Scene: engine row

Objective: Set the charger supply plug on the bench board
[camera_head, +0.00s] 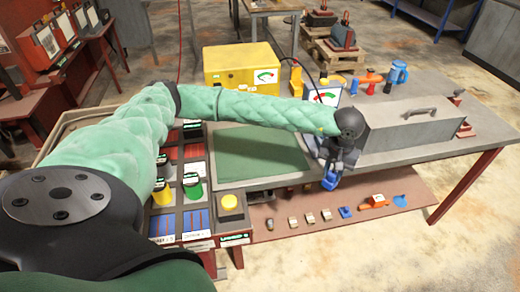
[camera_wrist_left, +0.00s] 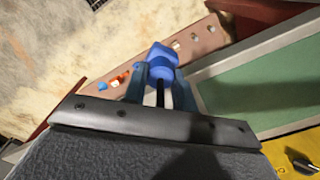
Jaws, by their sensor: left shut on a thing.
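My left gripper (camera_head: 335,165) is shut on a blue plug-like piece (camera_head: 330,181), held at the front edge of the grey bench. The left wrist view shows the same blue piece (camera_wrist_left: 162,58) between the fingers (camera_wrist_left: 160,82). Below and in front of the bench lies a reddish-brown board (camera_head: 415,215) with a row of small pieces on it; it also shows in the left wrist view (camera_wrist_left: 208,32). The blue piece appears above this board and apart from it. I cannot tell whether this is the bench board. My right gripper is not in view.
A green mat (camera_head: 255,152) lies on the bench, left of a grey metal box (camera_head: 410,127). A yellow case (camera_head: 240,68) stands behind. Sorting bins (camera_head: 165,222) are at the left.

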